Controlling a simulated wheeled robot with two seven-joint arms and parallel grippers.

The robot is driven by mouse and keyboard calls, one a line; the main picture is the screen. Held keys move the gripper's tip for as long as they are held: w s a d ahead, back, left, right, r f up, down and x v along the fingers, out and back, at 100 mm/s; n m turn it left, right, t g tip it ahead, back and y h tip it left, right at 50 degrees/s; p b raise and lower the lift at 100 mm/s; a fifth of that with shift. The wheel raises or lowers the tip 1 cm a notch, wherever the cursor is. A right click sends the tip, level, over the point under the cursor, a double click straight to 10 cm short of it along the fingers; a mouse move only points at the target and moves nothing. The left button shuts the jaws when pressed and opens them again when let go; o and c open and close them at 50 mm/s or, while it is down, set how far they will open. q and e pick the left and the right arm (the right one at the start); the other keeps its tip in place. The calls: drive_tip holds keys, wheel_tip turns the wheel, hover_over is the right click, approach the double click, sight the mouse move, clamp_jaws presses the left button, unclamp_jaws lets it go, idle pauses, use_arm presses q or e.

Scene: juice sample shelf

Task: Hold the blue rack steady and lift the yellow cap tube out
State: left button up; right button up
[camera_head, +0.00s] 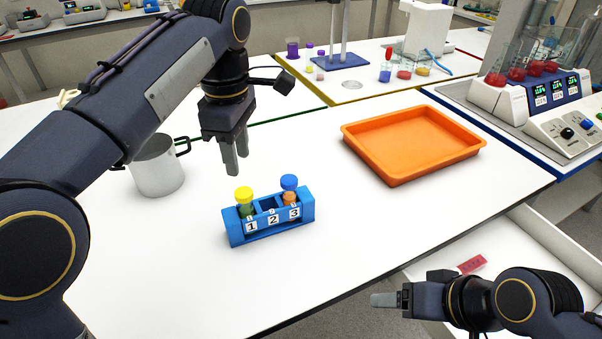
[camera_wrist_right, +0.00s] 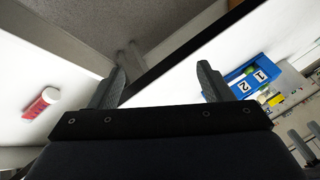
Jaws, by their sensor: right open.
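The blue rack (camera_head: 308,205) stands on the white bench with slots labelled 1, 2 and 3. The yellow cap tube (camera_head: 244,195) is upright in slot 1. A blue cap tube (camera_head: 289,184) is in slot 3, and slot 2 looks empty. My left gripper (camera_head: 237,158) hangs above and behind the rack, fingers down, touching nothing; its finger gap is seen too edge-on to judge. My right gripper (camera_head: 376,300) is low at the right, beyond the bench's front edge. In the right wrist view its fingers (camera_wrist_right: 160,75) are apart and empty, with the rack (camera_wrist_right: 235,76) at the right.
An orange tray (camera_head: 395,175) lies right of the rack, and a metal mug (camera_head: 156,168) stands left. A red-and-white object (camera_head: 472,264) lies in a white drawer-like space below the right gripper's side. The bench around the rack is clear.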

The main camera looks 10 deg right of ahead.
drive_tip(key=w+a+r+m+g+y, duration=0.1)
drive_tip(key=w+r+m+g+y, duration=0.2)
drive_tip(key=w, duration=0.4)
drive_tip(key=m+g+y, duration=0.3)
drive_tip(key=m+g, duration=0.1)
drive_tip(key=m, duration=0.3)
approach(300, 206)
drive_tip(key=s+f, duration=0.1)
drive_tip(key=f, duration=0.1)
drive_tip(key=s+d+f, duration=0.1)
drive_tip(key=shift+s+f, duration=0.25)
drive_tip(key=shift+f, duration=0.15)
use_arm(q)
drive_tip(key=shift+w, duration=0.1)
use_arm(e)
drive_tip(key=w+f+m+y, duration=0.1)
drive_tip(key=w, duration=0.1)
drive_tip(key=w+a+m+g+y, duration=0.1)
drive_tip(key=w, duration=0.1)
drive_tip(key=w+f+g+y, duration=0.1)
drive_tip(key=w, duration=0.1)
drive_tip(key=shift+a+f+m, duration=0.2)
drive_tip(key=shift+f+m, duration=0.15)
drive_tip(key=shift+m, duration=0.05)
drive_tip(key=shift+x, duration=3.85)
drive_tip(key=shift+c, duration=0.4)
drive_tip(key=c, duration=1.1)
